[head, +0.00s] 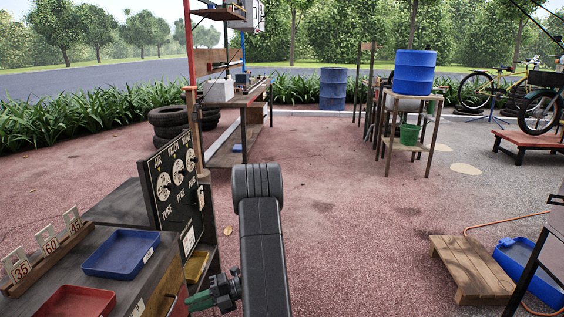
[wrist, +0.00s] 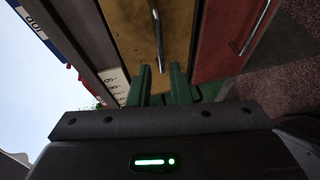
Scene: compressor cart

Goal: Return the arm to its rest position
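My gripper (head: 196,300) is at the lower middle of the head view, beside the drawer side of the cart, with its green fingers pointing left. In the wrist view its two green fingers (wrist: 165,86) stand apart with a gap between them. The gap lies close to the end of the metal handle (wrist: 157,40) on a yellow drawer front (wrist: 178,22). I cannot tell whether the fingers touch the handle; nothing is seen held. My arm reaches forward and bends down, away from any folded pose.
A red drawer front (wrist: 218,40) adjoins the yellow one. A wooden platform (head: 470,268) stands right. Open paving lies ahead.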

